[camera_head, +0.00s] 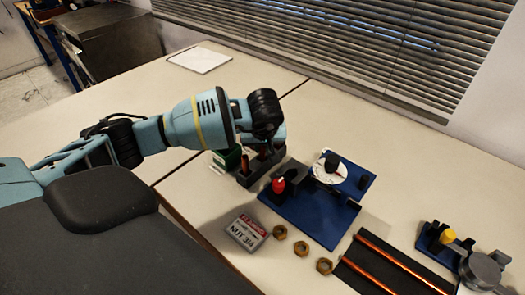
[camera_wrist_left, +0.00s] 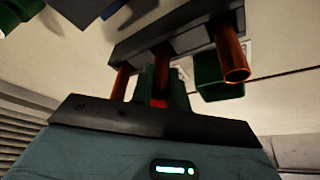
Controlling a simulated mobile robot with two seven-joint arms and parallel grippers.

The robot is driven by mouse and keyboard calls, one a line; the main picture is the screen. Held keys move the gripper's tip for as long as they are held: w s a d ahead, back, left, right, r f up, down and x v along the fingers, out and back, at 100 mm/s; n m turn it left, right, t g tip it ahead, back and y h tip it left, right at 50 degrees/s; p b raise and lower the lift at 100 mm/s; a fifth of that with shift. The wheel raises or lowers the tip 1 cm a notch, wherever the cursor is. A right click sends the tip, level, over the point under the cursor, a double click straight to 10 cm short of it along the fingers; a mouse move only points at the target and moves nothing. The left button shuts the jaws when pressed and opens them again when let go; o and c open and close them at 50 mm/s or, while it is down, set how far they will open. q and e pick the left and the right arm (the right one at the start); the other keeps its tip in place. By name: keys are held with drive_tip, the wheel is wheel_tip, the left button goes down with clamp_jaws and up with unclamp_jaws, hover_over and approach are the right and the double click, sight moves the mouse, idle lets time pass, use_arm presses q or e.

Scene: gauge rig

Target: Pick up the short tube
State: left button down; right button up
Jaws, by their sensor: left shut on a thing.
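A dark rack (camera_head: 243,179) with copper tubes stands at the back left of the bench, under my left gripper (camera_head: 262,146). In the left wrist view the rack (camera_wrist_left: 185,30) has several copper tubes in it. My left gripper (camera_wrist_left: 160,88) is shut around the middle tube (camera_wrist_left: 161,66), apparently the short tube; its fingers cover part of it. Another tube (camera_wrist_left: 231,55) sticks out to the right and one (camera_wrist_left: 121,82) to the left. In the head view my wrist hides most of the grip. My right gripper is in neither view.
A green container (camera_head: 227,158) stands beside the rack. A blue base with a dial gauge (camera_head: 331,168) is right of it. A label box (camera_head: 247,232) and brass nuts (camera_head: 302,248) lie in front. Two long copper rods (camera_head: 388,256) lie on a dark mat.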

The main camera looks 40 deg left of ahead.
use_arm(q)
wheel_tip(320, 180, up, 10)
drive_tip(key=shift+r, duration=0.1)
idle(0.4)
drive_tip(key=shift+s, duration=0.1)
